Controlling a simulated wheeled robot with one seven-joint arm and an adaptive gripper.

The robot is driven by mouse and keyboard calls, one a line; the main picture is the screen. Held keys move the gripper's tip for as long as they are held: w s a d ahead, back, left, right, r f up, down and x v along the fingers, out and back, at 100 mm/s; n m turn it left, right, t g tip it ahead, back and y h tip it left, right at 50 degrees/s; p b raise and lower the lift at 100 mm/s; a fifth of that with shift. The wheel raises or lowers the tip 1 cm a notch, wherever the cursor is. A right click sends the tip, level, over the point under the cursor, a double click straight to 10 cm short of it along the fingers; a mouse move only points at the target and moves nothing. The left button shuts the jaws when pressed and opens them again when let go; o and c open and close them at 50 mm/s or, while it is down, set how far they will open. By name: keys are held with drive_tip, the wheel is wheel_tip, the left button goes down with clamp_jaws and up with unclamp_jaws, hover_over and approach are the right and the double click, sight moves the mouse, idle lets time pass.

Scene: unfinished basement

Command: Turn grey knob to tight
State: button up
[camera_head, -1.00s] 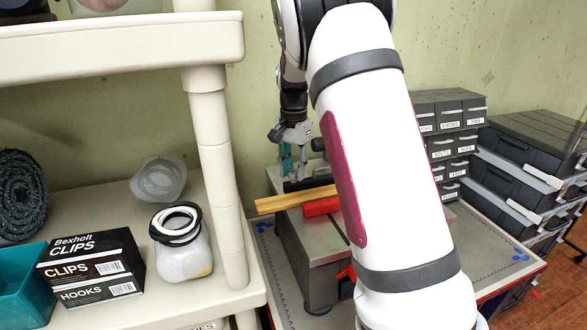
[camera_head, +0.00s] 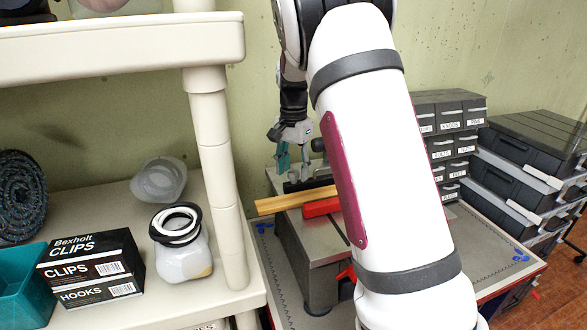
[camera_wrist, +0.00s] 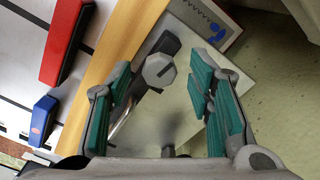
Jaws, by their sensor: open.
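The grey knob (camera_wrist: 160,70) shows in the wrist view as a faceted round cap on a dark bracket, beside a wooden strip (camera_wrist: 118,45). My gripper (camera_wrist: 160,64) is open, with one teal-padded finger to the left of the knob and one to the right. I see gaps between the knob and both pads. In the head view my gripper (camera_head: 294,156) hangs over the back left of a grey-topped bench machine (camera_head: 290,235). I cannot make out the knob there. No tight mark is readable.
A red bar (camera_head: 320,207) and the wooden strip (camera_head: 290,201) lie across the machine top. A blue piece (camera_wrist: 42,118) is near the red bar in the wrist view. A shelf post (camera_head: 220,180) stands left, grey drawers (camera_head: 452,130) right.

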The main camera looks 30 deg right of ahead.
sight(294, 172)
wheel_tip(294, 172, up, 12)
idle(0.4)
drive_tip(key=shift+f, duration=0.1)
idle(0.4)
drive_tip(key=s+a+r+n+t, duration=0.1)
drive_tip(key=s+a+r+n, duration=0.2)
drive_tip(key=s+a, duration=0.35)
drive_tip(key=s+a+r+n+t, duration=0.2)
drive_tip(key=s+a+n, duration=0.1)
drive_tip(key=s, duration=0.7)
drive_tip(key=s+a+f+n+t, duration=0.1)
drive_tip(key=s+a+f+n, duration=0.2)
drive_tip(key=s, duration=0.4)
drive_tip(key=s+a+f+n, duration=0.3)
drive_tip(key=s+n, duration=0.1)
drive_tip(key=s, duration=0.4)
drive_tip(key=shift+s+t, duration=0.3)
drive_tip(key=shift+t, duration=0.1)
